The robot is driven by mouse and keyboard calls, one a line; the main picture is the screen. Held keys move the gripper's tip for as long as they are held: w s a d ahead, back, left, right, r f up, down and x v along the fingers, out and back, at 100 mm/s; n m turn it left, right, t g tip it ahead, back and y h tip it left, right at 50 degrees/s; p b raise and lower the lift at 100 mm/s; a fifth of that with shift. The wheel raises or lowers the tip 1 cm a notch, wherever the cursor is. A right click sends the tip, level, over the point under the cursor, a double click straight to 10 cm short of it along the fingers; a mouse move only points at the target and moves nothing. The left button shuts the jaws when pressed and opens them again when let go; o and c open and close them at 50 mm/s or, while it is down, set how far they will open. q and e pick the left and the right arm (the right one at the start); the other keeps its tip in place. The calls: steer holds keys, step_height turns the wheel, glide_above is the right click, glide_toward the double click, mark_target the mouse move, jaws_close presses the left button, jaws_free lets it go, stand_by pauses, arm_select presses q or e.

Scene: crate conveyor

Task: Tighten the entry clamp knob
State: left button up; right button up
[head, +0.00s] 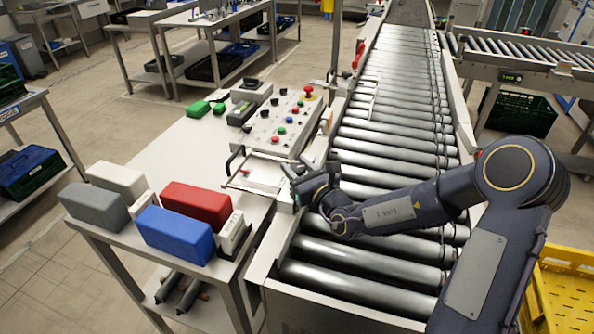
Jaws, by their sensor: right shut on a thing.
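My right arm reaches in from the right over the near rollers. My right gripper (297,182) is at the left side rail of the conveyor, near its front end. It is shut on the entry clamp knob, which the fingers and wrist mostly hide. A small grey clamp bracket (285,201) shows just below the fingers, at the rail. I cannot tell the knob's angle. My left gripper is not in view.
The roller conveyor (392,130) runs away from me, its rollers empty. Left of it, a table carries a control panel (282,124) with coloured buttons, a black-handled frame (248,172), and red (196,204) and blue (174,233) blocks. A yellow crate (566,285) stands at lower right.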

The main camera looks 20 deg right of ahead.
mark_target(301, 172)
steer(key=shift+m+h, duration=0.3)
steer(key=shift+h, duration=0.1)
steer(key=o, duration=1)
steer(key=shift+s, duration=0.1)
steer(key=b+v, duration=0.1)
steer(key=v, duration=0.6)
steer(key=shift+s+d, duration=0.1)
steer(key=shift+s, duration=0.15)
